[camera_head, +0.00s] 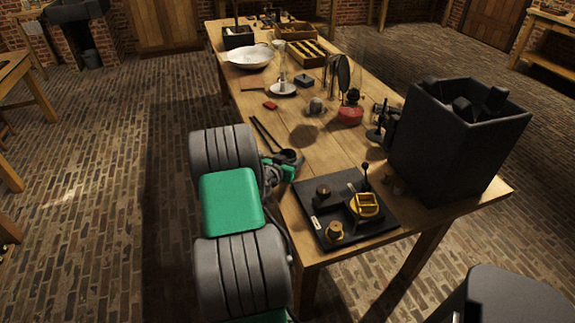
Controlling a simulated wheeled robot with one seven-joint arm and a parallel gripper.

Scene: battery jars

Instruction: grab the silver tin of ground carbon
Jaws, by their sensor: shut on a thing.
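My gripper (281,168) is at the near left edge of the long table, partly hidden by my own green and grey arm. It is shut on a small round vessel with a dark top (289,157), which looks like the silver tin of ground carbon. Its sides are mostly hidden by the jaws, and I cannot tell whether it touches the table.
Dark long handles (265,133) lie just behind the vessel. A black tray (318,197) with small brass and dark pieces is at front right. A tall black box (445,150) stands at right. A grey rounded thing (315,106) and a white bowl (250,57) are farther back.

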